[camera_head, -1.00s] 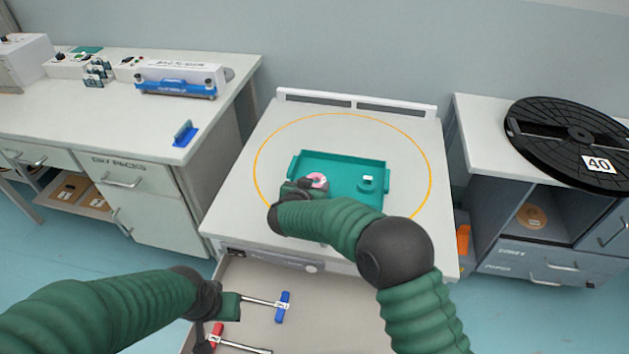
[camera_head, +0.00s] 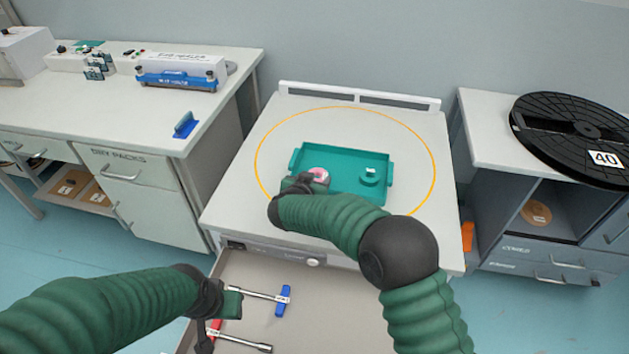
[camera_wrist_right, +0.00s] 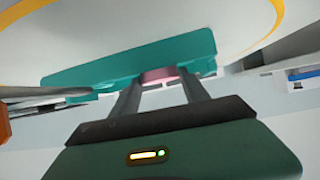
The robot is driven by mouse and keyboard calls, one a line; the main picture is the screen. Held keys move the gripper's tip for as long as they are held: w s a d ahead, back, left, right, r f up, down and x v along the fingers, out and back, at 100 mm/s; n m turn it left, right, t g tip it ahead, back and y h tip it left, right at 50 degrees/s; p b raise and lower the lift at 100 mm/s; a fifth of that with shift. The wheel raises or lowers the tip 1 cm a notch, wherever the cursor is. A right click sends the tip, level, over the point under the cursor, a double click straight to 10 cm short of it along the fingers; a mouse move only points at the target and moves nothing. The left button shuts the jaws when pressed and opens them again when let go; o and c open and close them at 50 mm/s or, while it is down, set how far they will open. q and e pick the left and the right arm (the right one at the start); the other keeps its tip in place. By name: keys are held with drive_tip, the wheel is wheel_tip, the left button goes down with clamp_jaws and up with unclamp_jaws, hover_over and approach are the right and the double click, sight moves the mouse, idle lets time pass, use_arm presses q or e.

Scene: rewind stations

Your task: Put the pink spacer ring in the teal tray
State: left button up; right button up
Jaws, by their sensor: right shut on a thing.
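The pink spacer ring (camera_head: 319,175) is at the left front part of the teal tray (camera_head: 345,158), held by my right gripper (camera_head: 306,183). In the right wrist view the ring (camera_wrist_right: 163,75) sits between the two dark fingers (camera_wrist_right: 160,95), with the tray (camera_wrist_right: 105,73) behind it. I cannot tell whether the ring touches the tray floor. The hand and forearm hide the tray's front left edge. My left gripper (camera_head: 226,308) hangs over the open drawer, near the tools; its fingers do not show clearly.
A small teal round piece with a white label (camera_head: 370,176) is in the tray's right part. The open drawer (camera_head: 330,300) holds blue-handled (camera_head: 283,300) and red-handled (camera_head: 217,333) tools. A black reel marked 40 (camera_head: 570,135) rests on the right cabinet. The tabletop behind the tray is clear.

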drive_tip(key=o, duration=1.4)
drive_tip(key=shift+a, duration=0.1)
drive_tip(key=shift+c, duration=0.2)
drive_tip(key=shift+r+p, duration=0.25)
drive_tip(key=shift+p, duration=0.15)
drive_tip(key=r+p, duration=0.2)
drive_tip(key=p, duration=0.1)
drive_tip(key=shift+s+a+b, duration=0.2)
drive_tip(key=shift+s+b, duration=0.05)
drive_tip(key=shift+s, duration=0.25)
drive_tip(key=shift+s+a+b, duration=0.15)
drive_tip(key=shift+s+b, duration=0.1)
drive_tip(key=shift+s, duration=0.25)
drive_tip(key=v, duration=0.9)
drive_tip(key=shift+s, duration=0.25)
drive_tip(key=shift+r, duration=0.1)
